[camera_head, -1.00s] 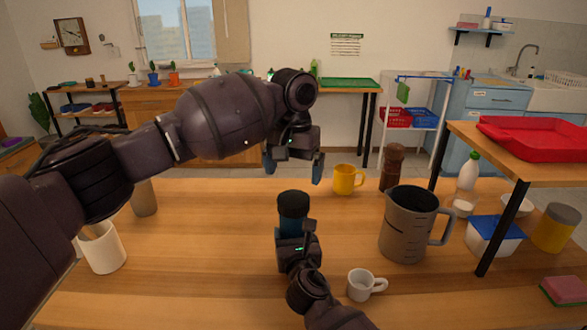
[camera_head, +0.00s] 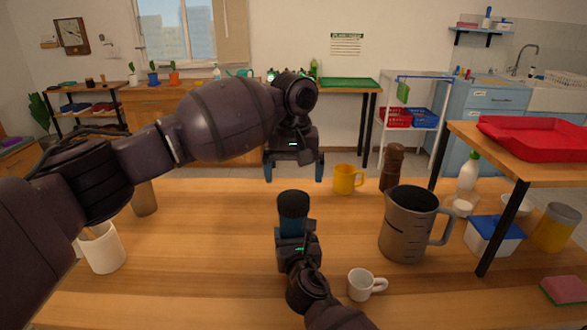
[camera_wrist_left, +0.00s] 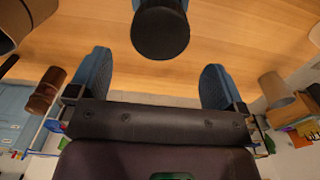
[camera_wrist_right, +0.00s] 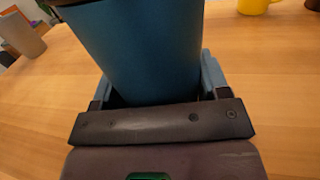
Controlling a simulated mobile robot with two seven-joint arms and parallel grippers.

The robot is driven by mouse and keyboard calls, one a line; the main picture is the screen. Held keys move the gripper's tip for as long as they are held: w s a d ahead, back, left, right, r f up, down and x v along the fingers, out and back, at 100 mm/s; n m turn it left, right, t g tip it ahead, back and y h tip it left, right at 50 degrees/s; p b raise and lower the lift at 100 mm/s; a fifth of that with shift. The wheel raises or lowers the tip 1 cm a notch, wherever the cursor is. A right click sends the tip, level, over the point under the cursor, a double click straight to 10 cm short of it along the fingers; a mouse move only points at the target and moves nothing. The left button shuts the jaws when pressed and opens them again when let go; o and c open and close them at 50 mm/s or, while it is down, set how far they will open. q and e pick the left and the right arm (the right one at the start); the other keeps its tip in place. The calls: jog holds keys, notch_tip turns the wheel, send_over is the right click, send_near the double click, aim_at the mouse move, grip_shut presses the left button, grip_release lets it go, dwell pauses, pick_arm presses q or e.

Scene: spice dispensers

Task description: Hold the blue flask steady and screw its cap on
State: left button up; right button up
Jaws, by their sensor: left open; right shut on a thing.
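The blue flask (camera_head: 291,226) stands upright near the middle of the table, with a dark cap (camera_head: 293,203) on its top. My right gripper (camera_head: 297,240) is shut on the flask's body; in the right wrist view the blue flask (camera_wrist_right: 145,50) fills the space between the fingers. My left gripper (camera_head: 294,172) is open and empty, above and behind the flask, its fingers pointing down. In the left wrist view the dark cap (camera_wrist_left: 160,32) lies beyond the fingertips, between them and apart from both. Whether the cap is threaded tight cannot be seen.
A grey measuring jug (camera_head: 405,228) and a white cup (camera_head: 362,285) stand right of the flask. A yellow mug (camera_head: 345,180) and a brown pepper mill (camera_head: 392,168) stand behind. A white holder (camera_head: 103,250) is at left. A raised shelf (camera_head: 540,166) borders the right.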

aim_at(293, 197)
pick_arm(q)
notch_tip(293, 197, down, 7)
jog(key=shift+f, duration=0.15)
dwell(0.4)
jog(key=c, duration=0.9)
jog(key=m, duration=0.3)
jog(key=shift+c, duration=0.2)
jog(key=m, duration=1.1)
jog(key=shift+m, duration=0.4)
jog(key=o, duration=1)
